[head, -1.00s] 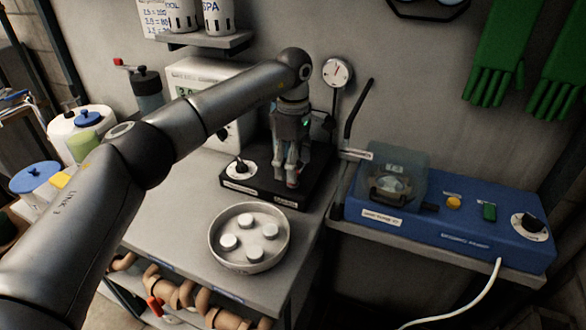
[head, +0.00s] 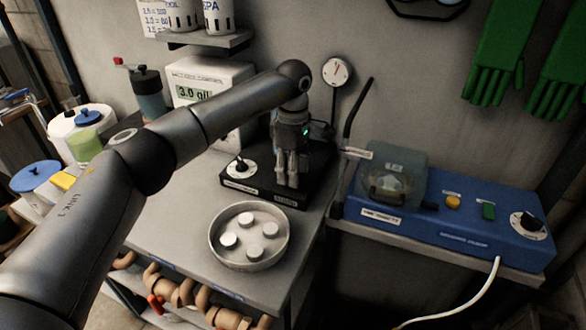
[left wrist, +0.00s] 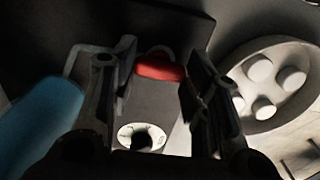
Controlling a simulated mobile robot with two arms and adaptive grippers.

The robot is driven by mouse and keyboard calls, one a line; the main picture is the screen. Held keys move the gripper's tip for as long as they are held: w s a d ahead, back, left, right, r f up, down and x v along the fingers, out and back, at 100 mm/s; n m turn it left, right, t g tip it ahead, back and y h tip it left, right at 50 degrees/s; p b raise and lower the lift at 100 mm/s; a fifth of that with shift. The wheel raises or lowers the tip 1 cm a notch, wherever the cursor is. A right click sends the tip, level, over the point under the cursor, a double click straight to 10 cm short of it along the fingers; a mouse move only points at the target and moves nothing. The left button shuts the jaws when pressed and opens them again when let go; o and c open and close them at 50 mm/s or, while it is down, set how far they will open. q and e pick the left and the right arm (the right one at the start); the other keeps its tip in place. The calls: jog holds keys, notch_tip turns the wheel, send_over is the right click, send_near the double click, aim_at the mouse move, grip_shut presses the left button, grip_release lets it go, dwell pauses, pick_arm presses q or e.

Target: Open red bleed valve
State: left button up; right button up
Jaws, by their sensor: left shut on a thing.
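The red valve handle (left wrist: 160,68) shows in the left wrist view as a short rounded red bar between my fingers. In the head view it is hidden behind my left gripper (head: 289,180), which points down over the black base (head: 262,190) on the bench. My left gripper (left wrist: 160,85) is shut on the red handle, with one finger on each side. A black-and-white dial (head: 240,168) sits on the same base, left of the gripper; it also shows low in the wrist view (left wrist: 140,136). My right gripper is not in view.
A round metal dish (head: 248,262) with several white tablets stands in front of the base. A box with a 3.0 display (head: 195,93) is behind my arm. A gauge (head: 337,72) rises behind. A blue unit (head: 455,225) stands to the right. Pipes with another red handle (head: 156,304) run below.

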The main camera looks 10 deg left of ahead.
pick_arm(q)
jog(key=n, duration=0.4)
jog(key=shift+n, duration=0.3)
jog(key=n, duration=0.4)
jog(key=shift+p, duration=0.3)
jog(key=n, duration=0.5)
jog(key=shift+n, duration=2.2)
jog(key=o, duration=1)
notch_tip(320, 180, up, 12)
